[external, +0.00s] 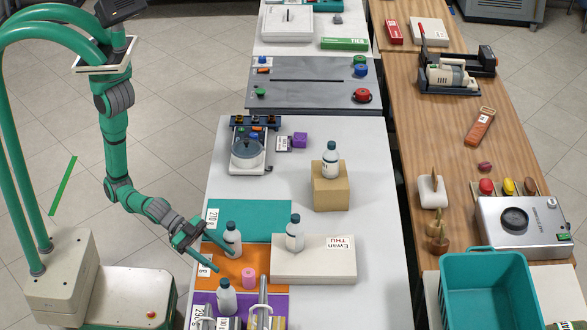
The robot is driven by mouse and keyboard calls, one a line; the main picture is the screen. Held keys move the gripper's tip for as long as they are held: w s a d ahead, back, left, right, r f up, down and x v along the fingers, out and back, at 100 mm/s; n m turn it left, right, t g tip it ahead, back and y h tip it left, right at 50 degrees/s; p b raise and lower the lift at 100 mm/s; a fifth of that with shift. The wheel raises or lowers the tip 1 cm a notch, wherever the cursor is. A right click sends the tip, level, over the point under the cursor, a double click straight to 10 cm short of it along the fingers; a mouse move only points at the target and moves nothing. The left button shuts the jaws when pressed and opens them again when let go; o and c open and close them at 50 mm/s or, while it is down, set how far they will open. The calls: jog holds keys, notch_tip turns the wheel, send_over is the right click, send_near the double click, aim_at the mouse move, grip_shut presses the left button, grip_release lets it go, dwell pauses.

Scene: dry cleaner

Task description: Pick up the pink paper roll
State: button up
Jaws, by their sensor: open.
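The pink paper roll (249,279) stands upright on the orange mat (270,262), near its front edge, on the white table. My gripper (220,252) is open and empty, reaching in from the left over the left side of the orange mat. The roll is to the right of and below the gripper in the picture, apart from it. A white bottle with a dark cap (232,240) is close to the upper finger; whether they touch I cannot tell.
Another bottle (226,298) stands on the purple mat (280,303) near the roll, beside metal rods (262,308). A white box (312,264) bearing a bottle (295,234) lies to the right. The teal mat (262,215) has free room. A teal crate (484,258) stands at the right.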

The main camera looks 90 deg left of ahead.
aim_at(248, 272)
jog(key=shift+w+d+r+n+y, duration=0.15)
jog(key=shift+w+r+n+y, duration=0.15)
jog(key=shift+r+n, duration=0.25)
jog(key=shift+w+d+r+n+y, duration=0.15)
jog(key=shift+w+r+n+y, duration=0.15)
jog(key=shift+n, duration=0.35)
jog(key=x, duration=0.5)
jog(key=shift+w+d+f, duration=0.1)
jog(key=shift+w+f, duration=0.05)
jog(key=shift+d+r+x, duration=0.1)
jog(key=shift+d+x, duration=0.05)
jog(key=shift+x, duration=1.15)
jog(key=shift+d+r+x, duration=0.1)
jog(key=shift+d+x, duration=0.05)
jog(key=shift+x, duration=1.15)
jog(key=shift+c, duration=0.2)
jog(key=c, duration=1.1)
